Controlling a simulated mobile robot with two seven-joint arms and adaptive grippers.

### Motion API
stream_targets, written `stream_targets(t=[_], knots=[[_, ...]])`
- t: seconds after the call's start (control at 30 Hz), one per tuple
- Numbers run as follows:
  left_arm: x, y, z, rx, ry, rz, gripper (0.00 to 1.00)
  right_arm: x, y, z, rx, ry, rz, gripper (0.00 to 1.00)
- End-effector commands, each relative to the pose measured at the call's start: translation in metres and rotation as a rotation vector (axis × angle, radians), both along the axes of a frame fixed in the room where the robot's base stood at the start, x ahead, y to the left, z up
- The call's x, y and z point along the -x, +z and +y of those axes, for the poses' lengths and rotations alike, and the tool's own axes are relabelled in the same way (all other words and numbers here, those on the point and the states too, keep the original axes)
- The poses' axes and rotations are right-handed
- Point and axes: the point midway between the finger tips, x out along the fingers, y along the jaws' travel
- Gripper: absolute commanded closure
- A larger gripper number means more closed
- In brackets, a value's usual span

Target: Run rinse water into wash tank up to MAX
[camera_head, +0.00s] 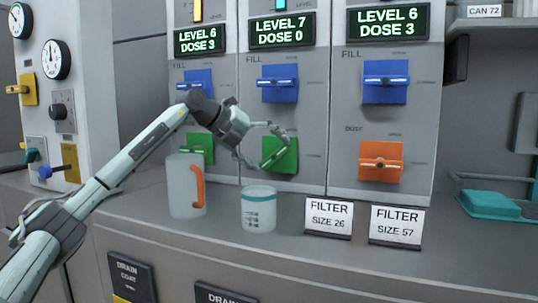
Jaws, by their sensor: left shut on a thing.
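Three grey panels stand side by side, each with a display: the left display (200,39) reads LEVEL 6 DOSE 3, the middle display (281,29) LEVEL 7 DOSE 0, the right display (388,22) LEVEL 6 DOSE 3. Under each is a blue FILL valve: left (194,84), middle (280,84), right (386,81). Below the middle one is a green valve (287,163) with a tilted handle. My left gripper (270,150) is shut on this green valve's handle. No tank name or MAX mark is readable. My right gripper is not in view.
A jug (185,187) with an orange handle and a teal-banded white container (259,210) stand on the counter below my left gripper. Filter signs (328,217) are to the right. An orange valve (381,162) is on the right panel. A teal object (489,205) lies far right.

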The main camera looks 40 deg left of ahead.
Motion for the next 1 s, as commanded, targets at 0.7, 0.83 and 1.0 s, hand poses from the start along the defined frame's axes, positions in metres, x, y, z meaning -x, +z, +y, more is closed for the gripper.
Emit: stream_targets(t=[0.7,0.83,1.0], knots=[[0.0,-0.0003,0.0009,0.064,0.0,-0.017,0.09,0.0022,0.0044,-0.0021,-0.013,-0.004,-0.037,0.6],[0.0,-0.0005,0.0009,0.063,0.001,-0.016,0.0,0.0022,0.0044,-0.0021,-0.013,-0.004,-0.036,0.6],[0.0,-0.0006,0.0008,0.062,-0.001,-0.015,0.0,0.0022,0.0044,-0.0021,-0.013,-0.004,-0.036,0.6]])
